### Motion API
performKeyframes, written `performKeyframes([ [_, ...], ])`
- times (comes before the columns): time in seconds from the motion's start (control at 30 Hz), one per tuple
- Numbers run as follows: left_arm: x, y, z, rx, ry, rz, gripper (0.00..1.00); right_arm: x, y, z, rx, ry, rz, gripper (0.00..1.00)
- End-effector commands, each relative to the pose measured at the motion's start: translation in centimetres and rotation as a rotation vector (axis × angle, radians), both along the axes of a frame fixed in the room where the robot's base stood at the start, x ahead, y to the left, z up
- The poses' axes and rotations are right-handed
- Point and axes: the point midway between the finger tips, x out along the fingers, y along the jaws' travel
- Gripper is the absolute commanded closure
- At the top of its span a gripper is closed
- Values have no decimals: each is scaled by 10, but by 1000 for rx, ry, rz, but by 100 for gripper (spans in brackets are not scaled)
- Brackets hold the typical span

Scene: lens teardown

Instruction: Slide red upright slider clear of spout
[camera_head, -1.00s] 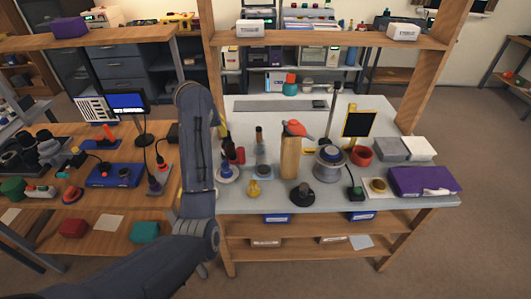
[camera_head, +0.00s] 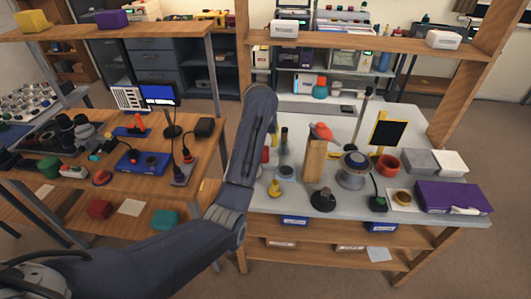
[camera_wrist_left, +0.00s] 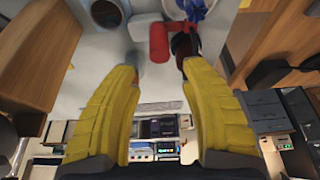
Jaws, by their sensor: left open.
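My left gripper (camera_wrist_left: 160,78) is open in the left wrist view, its two yellow fingers apart with nothing between them. A red cylinder (camera_wrist_left: 158,42) is ahead of the fingertips, apart from them, beside a dark brown cylinder (camera_wrist_left: 186,45). In the head view, a small red thing (camera_head: 266,154) shows just right of my left forearm, which hides the gripper. A red spout-like piece (camera_head: 321,132) sits atop an upright wooden block (camera_head: 314,160) on the right bench. I cannot tell which red thing is the slider. My right gripper is not in view.
Right of the wooden block stand a round metal device (camera_head: 353,172), a red ring (camera_head: 387,165) and a purple box (camera_head: 452,197). A yellow-framed dark panel (camera_head: 389,133) stands behind. A wooden upright (camera_wrist_left: 40,65) is close on the left in the wrist view.

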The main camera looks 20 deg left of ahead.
Motion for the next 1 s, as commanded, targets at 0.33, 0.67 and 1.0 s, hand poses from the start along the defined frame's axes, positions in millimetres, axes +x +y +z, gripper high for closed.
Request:
performKeyframes([
  [0.33, 21, 5, -53, 2, 1, 1, 55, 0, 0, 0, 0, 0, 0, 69],
  [0.67, 36, 6, -88, 0, 1, 0, 55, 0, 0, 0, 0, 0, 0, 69],
  [1.0, 41, 7, -100, 0, -2, 1, 55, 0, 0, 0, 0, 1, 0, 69],
])
